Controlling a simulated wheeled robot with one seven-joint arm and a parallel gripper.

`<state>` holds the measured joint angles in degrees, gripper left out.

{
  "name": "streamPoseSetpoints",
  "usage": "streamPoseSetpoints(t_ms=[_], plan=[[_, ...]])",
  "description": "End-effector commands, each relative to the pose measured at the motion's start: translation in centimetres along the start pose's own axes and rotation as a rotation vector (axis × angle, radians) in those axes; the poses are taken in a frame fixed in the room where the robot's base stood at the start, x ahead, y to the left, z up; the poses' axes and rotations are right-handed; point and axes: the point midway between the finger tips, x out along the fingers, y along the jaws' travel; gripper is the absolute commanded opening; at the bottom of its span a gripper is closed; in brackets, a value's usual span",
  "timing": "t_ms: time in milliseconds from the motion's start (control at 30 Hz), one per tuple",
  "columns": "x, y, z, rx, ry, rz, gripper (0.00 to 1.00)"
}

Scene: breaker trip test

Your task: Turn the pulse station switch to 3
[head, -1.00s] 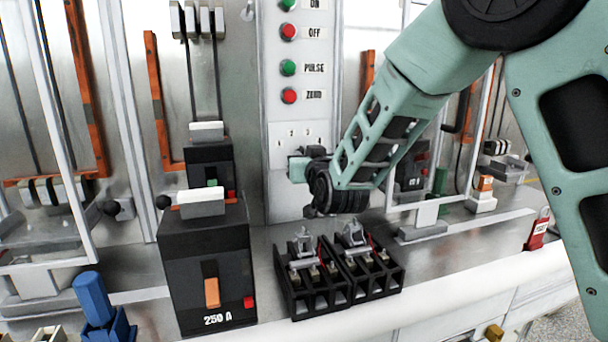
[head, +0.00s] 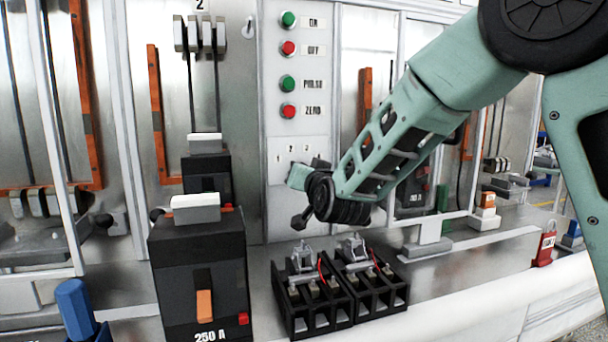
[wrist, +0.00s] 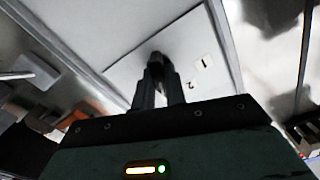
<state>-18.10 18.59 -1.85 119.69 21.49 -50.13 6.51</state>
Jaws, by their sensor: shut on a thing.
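The pulse station panel (head: 294,225) is a light upright plate with a small label plate marked 1, 2, 3 (head: 292,156) low on it. My gripper (head: 294,177) is at the panel just below these numbers. In the wrist view its two fingers (wrist: 157,82) are closed on a dark switch knob (wrist: 155,62) standing out from the panel. The numbers 1 and 2 show beside the knob in the wrist view. The fingers and wrist hide most of the switch, so I cannot tell which number it points to.
Above are green and red buttons labelled ON, OFF, PULSE and ZERO (head: 288,111). A black 250 A breaker (head: 203,265) stands front left. Black terminal blocks (head: 340,290) sit on the bench below my wrist. A red padlock (head: 544,248) is at the right.

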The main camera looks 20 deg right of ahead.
Motion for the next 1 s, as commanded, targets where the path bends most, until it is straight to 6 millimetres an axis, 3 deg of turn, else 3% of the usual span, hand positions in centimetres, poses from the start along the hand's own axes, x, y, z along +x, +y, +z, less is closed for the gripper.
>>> streamPoseSetpoints(t_ms=[67,100,167,200,567,767,1000], plan=[[0.0,0.0,0.1,-0.001,-0.002,0.0,0.0],[0.0,0.0,0.1,-0.001,-0.002,0.0,0.15],[0.0,0.0,0.1,-0.001,-0.002,0.0,0.32],[0.0,0.0,0.1,-0.001,-0.002,0.0,0.35],[-0.6,0.0,0.1,-0.001,0.0,-0.001,0.35],[-4.0,0.0,0.1,0.001,-0.001,-0.001,0.35],[-9.7,0.0,0.1,0.001,0.0,-0.002,0.35]])
